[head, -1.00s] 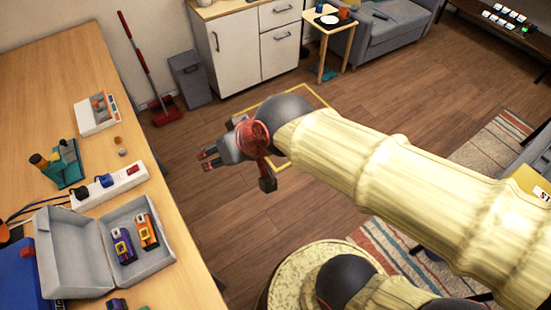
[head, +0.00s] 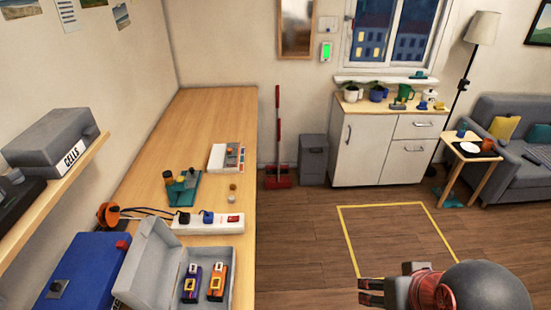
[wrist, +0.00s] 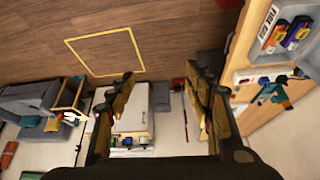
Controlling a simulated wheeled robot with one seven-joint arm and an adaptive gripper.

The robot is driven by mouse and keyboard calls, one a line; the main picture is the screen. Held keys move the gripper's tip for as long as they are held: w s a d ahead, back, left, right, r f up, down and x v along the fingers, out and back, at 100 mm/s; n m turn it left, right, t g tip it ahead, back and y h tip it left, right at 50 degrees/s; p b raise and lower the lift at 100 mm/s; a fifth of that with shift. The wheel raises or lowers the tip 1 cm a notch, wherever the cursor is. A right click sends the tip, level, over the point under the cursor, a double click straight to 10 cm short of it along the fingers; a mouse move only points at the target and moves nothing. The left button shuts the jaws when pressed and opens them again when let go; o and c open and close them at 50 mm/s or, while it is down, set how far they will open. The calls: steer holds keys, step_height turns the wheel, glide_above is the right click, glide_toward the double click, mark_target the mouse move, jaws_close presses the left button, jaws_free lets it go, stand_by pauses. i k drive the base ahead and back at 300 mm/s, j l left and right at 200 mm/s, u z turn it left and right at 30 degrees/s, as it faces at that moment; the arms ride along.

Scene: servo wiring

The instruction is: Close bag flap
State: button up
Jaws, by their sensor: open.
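The grey bag (head: 233,272) stands on the wooden bench at the lower left of the head view. Its flap (head: 146,262) is open and leans to the left. The bag's near end is cut off by the frame edge. My gripper (head: 372,290) is at the bottom right of the head view, well to the right of the bag and over the floor. In the wrist view my gripper (wrist: 160,85) has its two fingers wide apart, with nothing between them.
A white power strip (head: 208,223) with plugs lies just behind the bag. A blue case (head: 80,275) stands left of the flap. A teal stand (head: 182,187) and a white box (head: 226,158) are farther back. A shelf (head: 55,190) overhangs at left.

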mark_target(146, 280)
steer(key=u, duration=1.85)
steer(key=i+l+u, duration=0.25)
steer(key=i+l, duration=0.15)
steer(key=l, duration=0.25)
